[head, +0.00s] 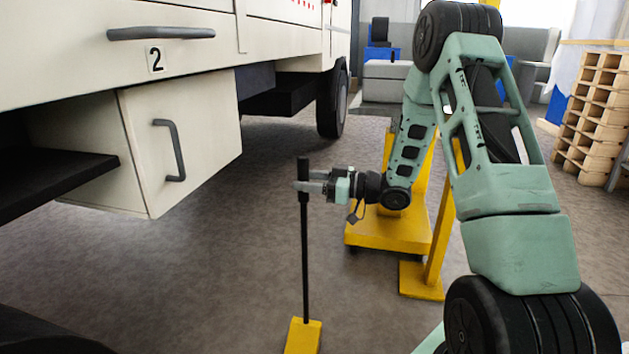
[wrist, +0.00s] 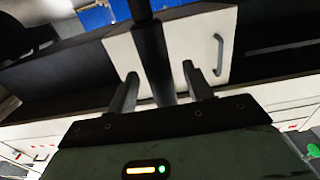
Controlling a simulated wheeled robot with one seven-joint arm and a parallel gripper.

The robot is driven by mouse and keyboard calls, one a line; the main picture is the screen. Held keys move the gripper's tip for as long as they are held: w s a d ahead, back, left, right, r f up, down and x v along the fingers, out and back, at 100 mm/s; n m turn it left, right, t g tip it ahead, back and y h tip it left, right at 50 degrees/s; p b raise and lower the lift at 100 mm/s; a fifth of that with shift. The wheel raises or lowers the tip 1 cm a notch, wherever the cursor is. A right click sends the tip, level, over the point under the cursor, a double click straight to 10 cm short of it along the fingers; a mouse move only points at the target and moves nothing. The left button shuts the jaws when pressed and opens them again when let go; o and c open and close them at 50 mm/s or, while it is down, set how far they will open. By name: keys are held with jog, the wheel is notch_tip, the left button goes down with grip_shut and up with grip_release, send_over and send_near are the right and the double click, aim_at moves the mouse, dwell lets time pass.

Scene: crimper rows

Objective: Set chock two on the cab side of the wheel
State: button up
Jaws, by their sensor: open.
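A chock with a yellow foot (head: 303,337) and a tall black upright handle (head: 305,255) stands on the floor at the bottom middle of the head view; no number shows on it. My gripper (head: 308,187) is open at the upper part of the handle, with its fingers on either side. In the wrist view the dark handle (wrist: 152,55) passes between the two open fingers (wrist: 160,92); I cannot tell whether they touch it. A dark tyre (head: 40,335) is cut off at the lower left of the head view. Another wheel (head: 334,103) is under the truck's far end.
A yellow platform (head: 385,232) and a yellow post (head: 436,220) stand behind my arm. Wooden pallets (head: 597,115) are at right.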

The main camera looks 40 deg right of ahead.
aim_at(308, 161)
jog(key=c, duration=1)
jog(key=shift+r, duration=0.1)
grip_shut()
jog(key=shift+r+p, duration=2.4)
jog(key=shift+r, duration=0.15)
jog(key=shift+a+f, duration=0.1)
